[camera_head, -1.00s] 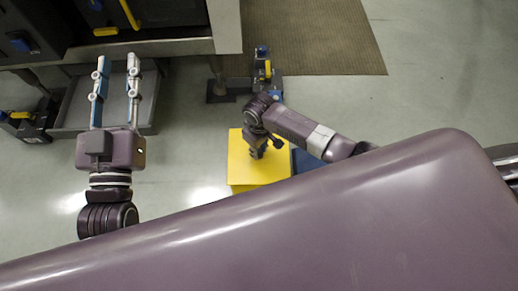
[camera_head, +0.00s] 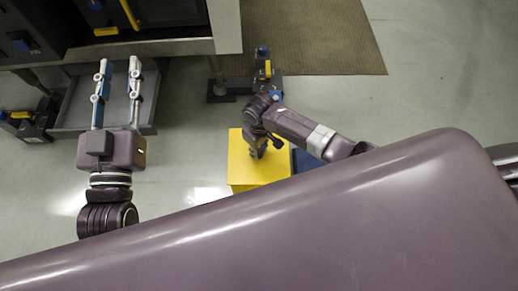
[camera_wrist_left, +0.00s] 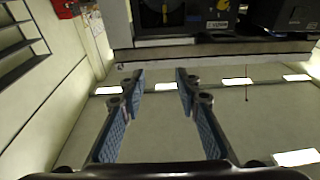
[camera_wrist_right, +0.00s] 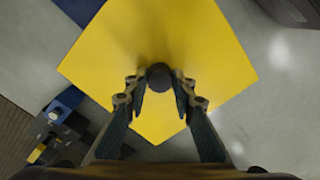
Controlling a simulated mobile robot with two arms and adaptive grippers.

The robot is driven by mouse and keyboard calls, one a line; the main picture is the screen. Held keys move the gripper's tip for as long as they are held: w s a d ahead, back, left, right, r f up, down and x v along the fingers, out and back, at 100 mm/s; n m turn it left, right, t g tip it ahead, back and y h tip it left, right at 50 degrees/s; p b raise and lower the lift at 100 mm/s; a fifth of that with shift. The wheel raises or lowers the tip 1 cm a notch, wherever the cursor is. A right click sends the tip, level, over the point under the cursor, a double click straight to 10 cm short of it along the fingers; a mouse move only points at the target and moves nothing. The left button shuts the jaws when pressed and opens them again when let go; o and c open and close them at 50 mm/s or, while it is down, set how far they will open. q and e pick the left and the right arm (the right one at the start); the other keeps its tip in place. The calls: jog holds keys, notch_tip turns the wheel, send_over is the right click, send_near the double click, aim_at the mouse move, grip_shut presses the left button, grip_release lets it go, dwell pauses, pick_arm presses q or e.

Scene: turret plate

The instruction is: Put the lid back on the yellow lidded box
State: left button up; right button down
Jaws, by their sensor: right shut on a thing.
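The yellow lid (camera_wrist_right: 195,40) fills the middle of the right wrist view, and its dark round knob (camera_wrist_right: 159,77) sits between my fingertips. My right gripper (camera_wrist_right: 158,88) is shut on the knob. In the head view the lid and the yellow lidded box (camera_head: 241,171) show as one yellow block under my right gripper (camera_head: 257,151). I cannot tell whether the lid rests on the box or hangs just above it. My left gripper (camera_head: 117,72) is open and empty, away to the left of the box.
A blue thing (camera_head: 303,165) lies right of the yellow block, partly behind my right arm. A grey tray (camera_head: 72,112) is under my left gripper. A counter edge (camera_head: 160,48) runs along the upper left. A brown mat (camera_head: 325,35) lies behind the box. The floor at right is clear.

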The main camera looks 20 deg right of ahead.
pick_arm(q)
jog(key=shift+f, duration=0.35)
jog(key=shift+f+g, duration=0.15)
jog(key=shift+g, duration=0.15)
jog(key=shift+f, duration=0.25)
jog(key=shift+w+a+f+g, duration=0.1)
jog(key=shift+f+g, duration=0.3)
jog(key=shift+f, duration=0.15)
pick_arm(e)
jog(key=shift+f, duration=0.1)
pick_arm(q)
jog(key=shift+f+p, duration=0.2)
jog(key=shift+p, duration=0.1)
jog(key=shift+f+g, duration=0.3)
jog(key=shift+f, duration=0.05)
jog(key=shift+f+y, duration=0.1)
jog(key=shift+y, duration=0.3)
jog(key=shift+a+f, duration=0.1)
jog(key=shift+f, duration=0.2)
jog(key=shift+a+f+g, duration=0.2)
jog(key=shift+f+g, duration=0.3)
jog(key=shift+f, duration=0.25)
